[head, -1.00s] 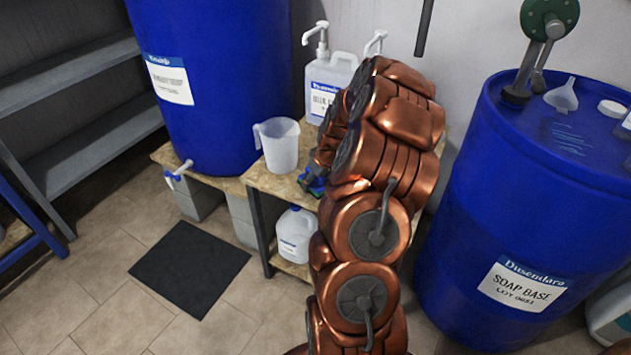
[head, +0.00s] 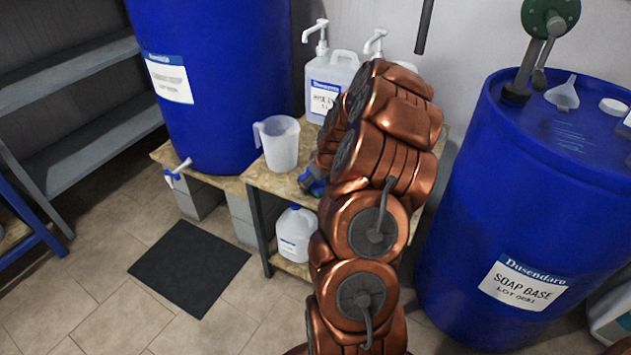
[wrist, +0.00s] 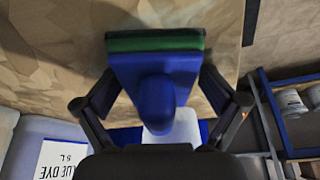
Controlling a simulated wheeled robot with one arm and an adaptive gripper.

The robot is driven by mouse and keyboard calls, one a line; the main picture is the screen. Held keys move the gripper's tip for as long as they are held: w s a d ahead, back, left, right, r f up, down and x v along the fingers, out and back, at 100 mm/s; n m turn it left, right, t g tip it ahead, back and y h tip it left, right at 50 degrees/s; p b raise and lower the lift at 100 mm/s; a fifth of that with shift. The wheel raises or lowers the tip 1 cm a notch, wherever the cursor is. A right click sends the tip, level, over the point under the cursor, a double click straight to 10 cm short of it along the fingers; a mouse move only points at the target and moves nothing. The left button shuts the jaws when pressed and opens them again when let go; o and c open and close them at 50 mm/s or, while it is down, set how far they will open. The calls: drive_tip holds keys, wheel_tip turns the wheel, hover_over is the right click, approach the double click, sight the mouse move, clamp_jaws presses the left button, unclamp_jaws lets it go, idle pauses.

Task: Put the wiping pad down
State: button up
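The wiping pad (wrist: 155,62) has a blue body with a rounded handle and a green pad edge. In the wrist view it is at the wood-board tabletop (wrist: 50,60); I cannot tell any small gap beneath it. My gripper (wrist: 157,82) has its fingers spread on either side of the blue handle, apart from it. In the head view a bit of blue pad (head: 312,184) shows at the table's front part, beside my arm. My arm hides the rest of it and most of the gripper.
A translucent measuring jug (head: 279,146) and a pump canister (head: 326,92) stand on the tabletop near the pad. A white jug (head: 295,234) is on the shelf below. Large blue drums (head: 215,75) (head: 530,215) flank the table. A dark mat (head: 190,268) lies on the floor.

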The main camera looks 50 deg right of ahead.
drive_tip(key=shift+r, duration=0.2)
drive_tip(key=shift+r+p, duration=0.4)
drive_tip(key=shift+r, duration=0.15)
drive_tip(key=v, duration=1.2)
drive_tip(key=s+a+r+n+g+y, duration=0.1)
drive_tip(key=s+a+r, duration=0.1)
drive_tip(key=a, duration=0.9)
drive_tip(key=s+a+r+n+g+y, duration=0.1)
drive_tip(key=a+r+g, duration=0.1)
drive_tip(key=a, duration=1)
drive_tip(key=s+a+g, duration=0.1)
drive_tip(key=s+a, duration=0.3)
drive_tip(key=s, duration=0.3)
drive_tip(key=s+a+g+h, duration=0.1)
drive_tip(key=s+a+g, duration=0.1)
drive_tip(key=s+a, duration=0.3)
drive_tip(key=s+a+g, duration=0.1)
drive_tip(key=s+a, duration=0.4)
drive_tip(key=s, duration=0.6)
drive_tip(key=shift+s+r+m+h, duration=0.2)
drive_tip(key=shift+r+m+h, duration=0.1)
drive_tip(key=shift+r+m, duration=0.15)
